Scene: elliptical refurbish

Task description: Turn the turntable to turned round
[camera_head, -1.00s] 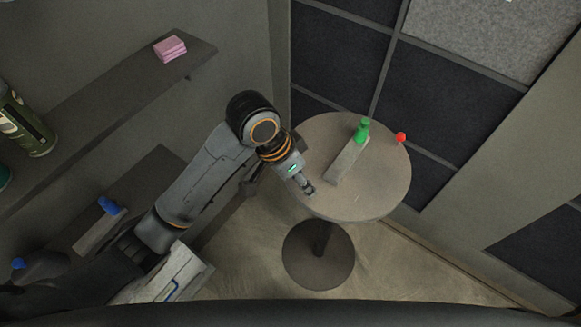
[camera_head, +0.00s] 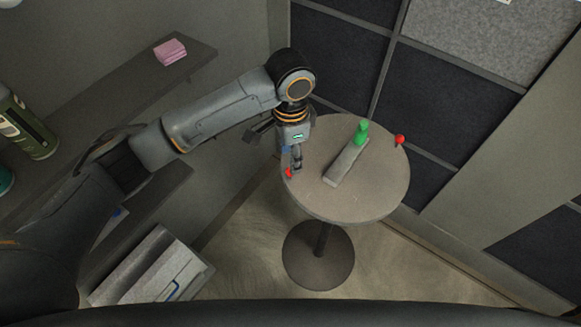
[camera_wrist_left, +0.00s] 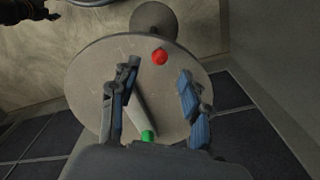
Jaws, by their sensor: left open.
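The turntable is a round grey table top (camera_head: 375,195) on a single column, and it shows in the wrist view (camera_wrist_left: 90,75). A pale bar (camera_head: 345,165) lies across it with a green knob (camera_head: 362,133) at its far end. A red knob (camera_head: 400,140) sits at the far right rim and another red knob (camera_head: 289,173) at the left rim. My left gripper (camera_head: 295,163) is open over the left rim, close to that red knob. In the wrist view one red knob (camera_wrist_left: 159,56) shows between the spread fingertips (camera_wrist_left: 158,72); contact cannot be told. My right gripper is out of view.
Dark wall panels (camera_head: 330,50) stand close behind the table. A shelf with pink blocks (camera_head: 170,50) and a green canister (camera_head: 25,130) lines the left wall. A grey box (camera_head: 150,270) stands at lower left. Floor (camera_head: 245,255) is open in front of the table.

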